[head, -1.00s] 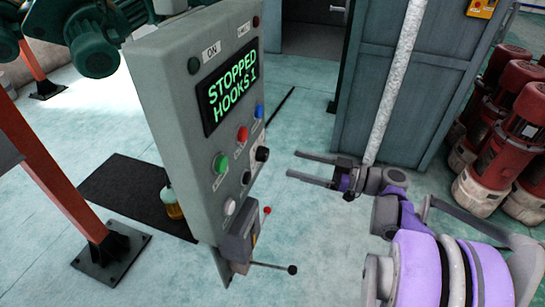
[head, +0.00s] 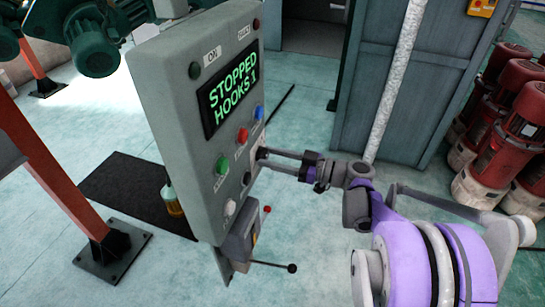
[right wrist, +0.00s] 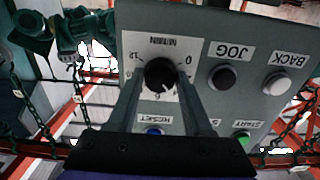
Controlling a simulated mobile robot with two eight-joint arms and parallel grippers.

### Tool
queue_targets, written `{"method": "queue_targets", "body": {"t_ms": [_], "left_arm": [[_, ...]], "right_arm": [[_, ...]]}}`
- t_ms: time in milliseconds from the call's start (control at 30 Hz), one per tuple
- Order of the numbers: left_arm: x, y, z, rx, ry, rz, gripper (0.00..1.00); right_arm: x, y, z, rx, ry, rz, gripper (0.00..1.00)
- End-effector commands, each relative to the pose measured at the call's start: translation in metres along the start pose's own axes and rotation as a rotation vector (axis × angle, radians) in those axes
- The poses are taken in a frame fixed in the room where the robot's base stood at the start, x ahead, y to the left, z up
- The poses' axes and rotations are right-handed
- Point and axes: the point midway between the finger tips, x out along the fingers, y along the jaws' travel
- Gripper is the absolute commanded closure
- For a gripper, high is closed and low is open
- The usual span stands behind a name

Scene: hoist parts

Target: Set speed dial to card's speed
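The speed dial is a black round knob (right wrist: 160,75) on a white M/MIN scale plate (right wrist: 137,68), marked 0, 6 and 12, in the right wrist view. The gripper hides part of the scale, and I cannot read the knob's setting. My right gripper (head: 266,157) is at the right side of the grey control panel (head: 160,90). In the right wrist view its two fingers (right wrist: 161,84) lie on either side of the knob and appear closed onto it. The panel's screen (head: 232,93) reads STOPPED, HOOKS 1. No speed card can be made out. My left gripper is out of view.
JOG (right wrist: 223,77), BACK (right wrist: 276,83), RESET and START buttons sit near the dial. A lever (head: 275,266) sticks out below the panel. An orange post (head: 55,180) stands left, a grey cabinet (head: 400,90) behind, and red motors (head: 500,140) at right.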

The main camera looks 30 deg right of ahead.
Motion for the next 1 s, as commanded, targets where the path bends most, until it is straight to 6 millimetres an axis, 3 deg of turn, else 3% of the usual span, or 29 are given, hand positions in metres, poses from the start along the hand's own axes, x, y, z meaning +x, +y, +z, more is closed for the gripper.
{"method": "queue_targets", "body": {"t_ms": [33,267,667,1000], "left_arm": [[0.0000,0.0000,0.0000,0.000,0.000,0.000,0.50],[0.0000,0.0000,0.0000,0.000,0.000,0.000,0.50],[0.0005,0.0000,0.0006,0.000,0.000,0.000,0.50],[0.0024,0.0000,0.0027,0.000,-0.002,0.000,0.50]], "right_arm": [[-0.0001,0.0000,-0.0001,0.000,0.000,0.000,0.60],[-0.0001,0.0000,-0.0001,0.000,0.000,0.000,1.00],[-0.0002,-0.0002,0.0000,0.068,0.000,0.000,1.00],[-0.0003,-0.0008,0.0001,0.327,0.000,0.000,1.00]]}}
